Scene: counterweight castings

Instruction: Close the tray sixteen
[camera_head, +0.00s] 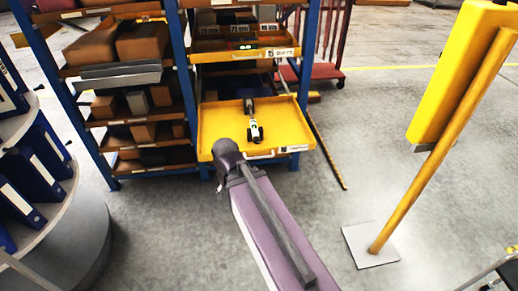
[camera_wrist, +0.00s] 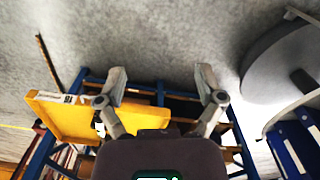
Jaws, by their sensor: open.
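A wide yellow tray (camera_head: 225,122) sticks out from the blue-framed rack in the head view; the number on its front label is too small to read. A small black-and-white object (camera_head: 253,130) shows over its floor. In the wrist view the tray (camera_wrist: 75,122) is at the left, with its labelled front edge toward the upper left. My gripper (camera_wrist: 162,88) is open and empty there, its two fingers spread wide. My gripper cannot be made out in the head view.
Another yellow-fronted tray (camera_head: 245,56) sits above in the rack. Shelves with brown boxes (camera_head: 142,41) are at the left. A round grey stand (camera_head: 75,235) holds blue binders (camera_head: 45,150). A yellow post (camera_head: 430,150) stands right. Open concrete floor lies before the rack.

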